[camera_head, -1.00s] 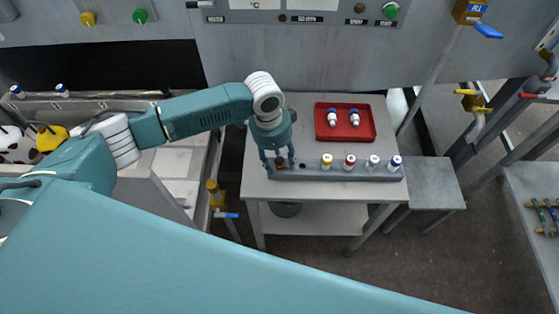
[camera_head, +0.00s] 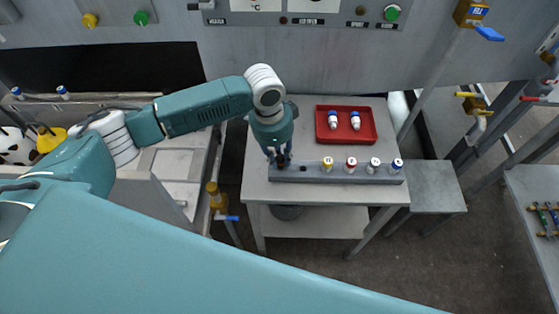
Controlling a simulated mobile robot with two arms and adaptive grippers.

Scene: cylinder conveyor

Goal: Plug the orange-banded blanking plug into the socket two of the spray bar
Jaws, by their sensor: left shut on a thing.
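The grey spray bar (camera_head: 340,178) lies along the front of the small table. Plugs with yellow (camera_head: 328,164), red (camera_head: 351,165), white (camera_head: 374,165) and blue (camera_head: 396,166) tops stand in its right part. A dark open socket (camera_head: 303,168) shows left of the yellow one. My left gripper (camera_head: 280,160) points down at the bar's left end, left of that open socket. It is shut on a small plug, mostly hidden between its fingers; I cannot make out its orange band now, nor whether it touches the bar. My right gripper is out of view.
A red tray (camera_head: 370,136) with two blue-and-white bottle-like pieces lies behind the bar on the table (camera_head: 262,190). A grey machine front stands behind. A lower grey stand (camera_head: 436,185) is at right. Valve pipes rise further right. A counter is at left.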

